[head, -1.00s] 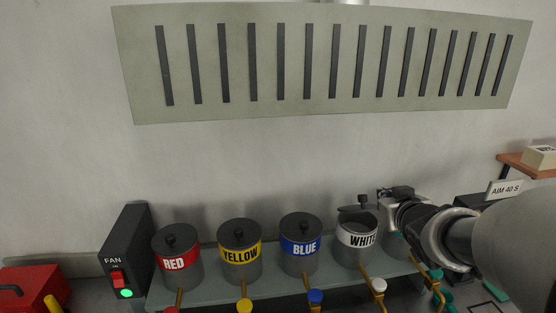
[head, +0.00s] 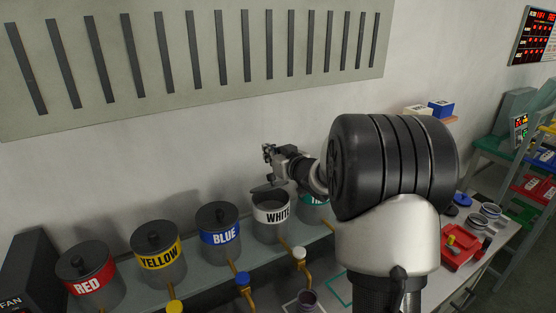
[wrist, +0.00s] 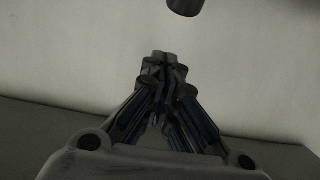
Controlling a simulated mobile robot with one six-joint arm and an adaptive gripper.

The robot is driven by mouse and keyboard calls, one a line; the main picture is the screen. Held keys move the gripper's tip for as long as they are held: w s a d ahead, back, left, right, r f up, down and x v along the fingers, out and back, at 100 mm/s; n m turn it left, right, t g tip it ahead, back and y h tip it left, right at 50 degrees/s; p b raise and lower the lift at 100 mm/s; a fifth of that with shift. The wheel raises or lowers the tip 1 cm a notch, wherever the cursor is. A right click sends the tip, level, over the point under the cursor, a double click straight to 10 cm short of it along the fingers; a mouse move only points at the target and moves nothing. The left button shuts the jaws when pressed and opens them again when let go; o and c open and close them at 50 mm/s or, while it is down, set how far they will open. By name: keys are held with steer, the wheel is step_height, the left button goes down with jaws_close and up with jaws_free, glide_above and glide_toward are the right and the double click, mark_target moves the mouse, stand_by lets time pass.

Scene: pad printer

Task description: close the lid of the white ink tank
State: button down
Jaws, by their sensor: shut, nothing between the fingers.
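The white ink tank (head: 271,218), a grey can with a white band marked WHITE, stands in the row between the blue tank and a partly hidden teal one. Its mouth is open and its grey inside shows. A dark, thin piece at its back rim (head: 268,187) looks like the raised lid, partly covered by my arm. My gripper (head: 267,152) is above and behind the tank, near the wall, shut and empty. The wrist view shows its closed fingers (wrist: 162,95) and a dark rounded piece (wrist: 185,6) at the top, which I cannot identify for sure.
The red (head: 88,275), yellow (head: 158,255) and blue (head: 218,230) tanks stand to the left with lids on. Brass taps with coloured caps stick out in front. A red tray (head: 462,248) lies at right.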

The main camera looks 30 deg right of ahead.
mark_target(274, 177)
steer(key=s+f, duration=0.2)
steer(key=f, duration=0.1)
steer(key=shift+s+d+b, duration=0.1)
steer(key=shift+s+b, duration=0.05)
steer(key=shift+b, duration=0.25)
steer(key=shift+f, duration=0.1)
